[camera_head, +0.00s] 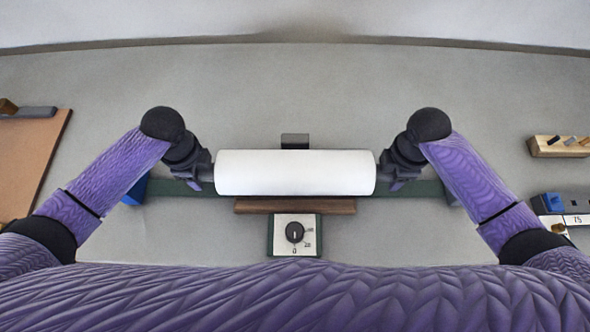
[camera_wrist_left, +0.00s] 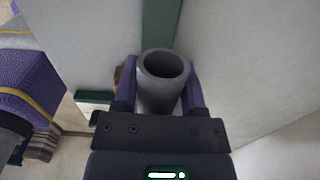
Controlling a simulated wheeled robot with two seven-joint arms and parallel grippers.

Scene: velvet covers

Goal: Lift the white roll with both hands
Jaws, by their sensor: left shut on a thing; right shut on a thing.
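The white roll (camera_head: 295,172) lies level across the middle of the head view, above a dark green bar and a brown wooden strip. My left gripper (camera_head: 203,178) is at the roll's left end and my right gripper (camera_head: 388,178) is at its right end. In the left wrist view, my left gripper (camera_wrist_left: 160,95) is shut on a grey hollow tube end (camera_wrist_left: 163,78), with a purple finger on each side of it. The right gripper's fingers are mostly hidden, but it is shut at the roll's right end. The roll's gap above the surface is hard to judge.
A panel with a black knob (camera_head: 294,235) sits below the wooden strip (camera_head: 296,205). A dark block (camera_head: 295,141) is behind the roll. A brown board (camera_head: 30,150) lies at far left. A wooden block with pegs (camera_head: 560,146) and a blue item (camera_head: 550,202) are at right.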

